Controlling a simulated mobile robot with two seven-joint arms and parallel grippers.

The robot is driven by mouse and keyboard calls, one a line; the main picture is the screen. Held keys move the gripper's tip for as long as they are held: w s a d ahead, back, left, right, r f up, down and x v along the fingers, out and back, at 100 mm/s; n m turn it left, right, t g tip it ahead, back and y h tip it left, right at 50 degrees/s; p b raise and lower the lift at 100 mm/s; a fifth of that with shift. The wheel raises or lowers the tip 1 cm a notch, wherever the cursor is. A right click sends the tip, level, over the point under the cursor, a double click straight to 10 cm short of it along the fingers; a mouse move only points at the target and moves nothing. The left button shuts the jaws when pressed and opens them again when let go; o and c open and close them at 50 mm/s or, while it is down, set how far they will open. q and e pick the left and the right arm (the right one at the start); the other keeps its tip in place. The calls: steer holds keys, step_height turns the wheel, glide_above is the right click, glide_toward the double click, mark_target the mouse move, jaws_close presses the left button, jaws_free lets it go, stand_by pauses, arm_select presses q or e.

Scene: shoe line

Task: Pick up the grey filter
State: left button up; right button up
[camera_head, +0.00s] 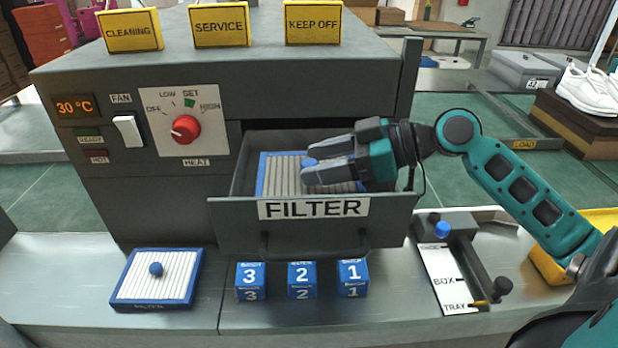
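The grey filter (283,180) lies in the pulled-out drawer marked FILTER (232,215). It has grey pleats and a blue frame. My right gripper (307,163) is over it, reaching in from the right, and covers its right part. A blue knob shows between the two fingertips; I cannot tell whether they touch it. A second filter (178,277), with whiter pleats, a blue frame and a blue knob, lies on the bench at the left. My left gripper is not in view.
The drawer front and walls surround the filter. Several blue numbered blocks (302,280) stand on the bench below the drawer. A dark fixture with a BOX/TRAY label (447,280) is at the right. The heater's red knob (186,129) is at the left. Bench between the white filter and blocks is clear.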

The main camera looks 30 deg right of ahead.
jaws_close()
stand_by(0.3)
steer(key=shift+r, duration=0.1)
